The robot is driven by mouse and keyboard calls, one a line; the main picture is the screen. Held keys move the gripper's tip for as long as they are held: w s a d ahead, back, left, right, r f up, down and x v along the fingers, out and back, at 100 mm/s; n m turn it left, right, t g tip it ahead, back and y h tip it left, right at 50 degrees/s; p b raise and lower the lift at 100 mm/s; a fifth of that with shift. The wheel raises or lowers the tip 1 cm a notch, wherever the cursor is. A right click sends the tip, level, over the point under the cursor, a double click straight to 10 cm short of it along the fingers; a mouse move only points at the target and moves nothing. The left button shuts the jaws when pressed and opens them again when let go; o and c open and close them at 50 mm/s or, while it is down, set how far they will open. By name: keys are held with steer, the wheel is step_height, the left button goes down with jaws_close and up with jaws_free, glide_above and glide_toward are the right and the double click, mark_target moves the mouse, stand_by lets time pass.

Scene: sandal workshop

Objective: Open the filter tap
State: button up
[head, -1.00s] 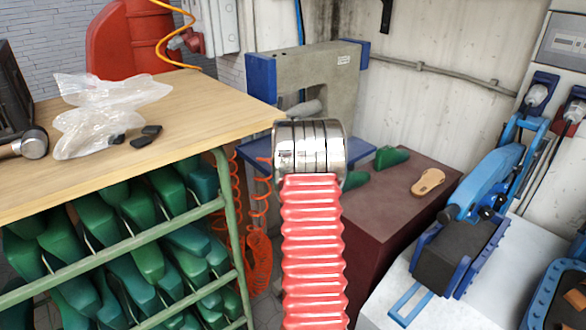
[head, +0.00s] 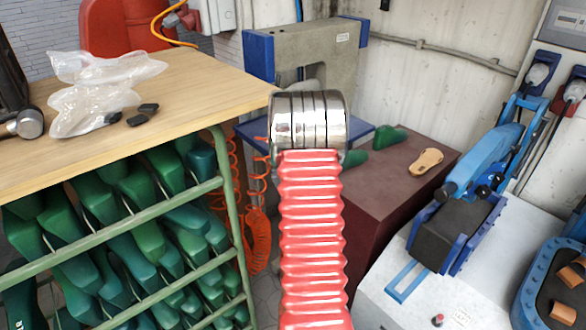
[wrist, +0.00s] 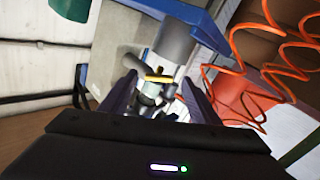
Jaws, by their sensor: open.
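In the wrist view, a small yellow lever (wrist: 158,77), apparently the filter tap's handle, lies across a pale fitting below a grey cylinder (wrist: 174,44). My gripper (wrist: 160,84) is open, with its two dark fingers to the left and right of this fitting. The lever shows between the fingertips. I cannot tell whether a finger touches it. In the head view, my red ribbed arm cover and shiny metal rings stand in the middle. The gripper and the tap are hidden there.
Orange coiled hoses (wrist: 265,60) hang close to the right of the fingers. In the head view, a wooden bench (head: 190,85) stands left, a grey press (head: 335,65) behind the arm, a dark red box (head: 385,190) and a blue clamp machine (head: 475,185) right.

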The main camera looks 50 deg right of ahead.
steer(key=v, duration=1)
steer(key=shift+v, duration=1.05)
steer(key=shift+d+r, duration=0.1)
steer(key=x, duration=1.3)
steer(key=shift+w+d, duration=0.2)
steer(key=shift+d, duration=0.1)
steer(key=shift+n, duration=0.3)
steer(key=c, duration=1.1)
